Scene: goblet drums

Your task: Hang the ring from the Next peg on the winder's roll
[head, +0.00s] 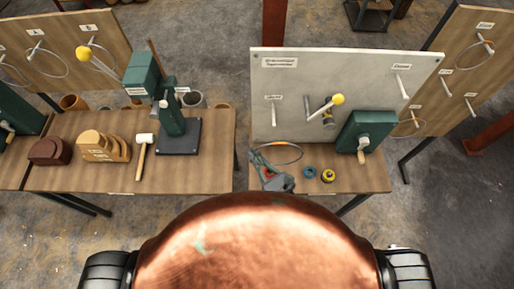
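A pale upright board (355,65) stands on the right table. A short peg (274,115) with a small label sticks out at its lower left; the lettering is too small to read surely. Another labelled peg (402,85) is at its upper right. A thin ring (280,153) lies near the table's back edge, below the left peg.
A grey-and-red tool (272,177), a blue roll (309,172) and a yellow roll (328,175) lie on the right table. The left table holds a mallet (143,155), wooden blocks (104,147) and a green machine (172,115). Side boards carry rings. A gap separates the tables.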

